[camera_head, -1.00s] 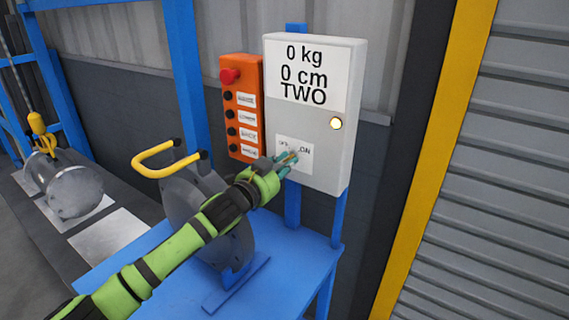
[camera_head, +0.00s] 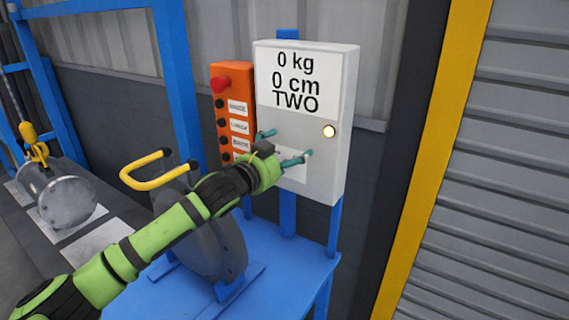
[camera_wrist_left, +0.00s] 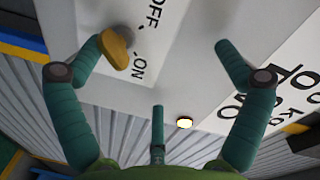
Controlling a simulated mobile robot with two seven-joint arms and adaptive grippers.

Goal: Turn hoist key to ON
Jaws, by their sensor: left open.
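The key (camera_wrist_left: 115,48) is a small yellow-gold knob on the white label (camera_wrist_left: 166,35) marked OFF and ON, in the left wrist view. It sits next to the left-hand fingertip there, near the word ON; I cannot tell whether they touch. In the head view the key is hidden behind my gripper. The label is on the lower front of the grey hoist box (camera_head: 340,95), which reads 0 kg, 0 cm, TWO. My left gripper (camera_head: 291,143) is open in front of the box, its teal fingers spread. It also shows in the left wrist view (camera_wrist_left: 158,45).
A round lit button (camera_head: 329,131) is on the box. An orange panel (camera_head: 231,80) with a red button stands left of it. A grey flanged part with a yellow handle (camera_head: 158,176) is on the blue table (camera_head: 290,262) below my arm. A shutter fills the right.

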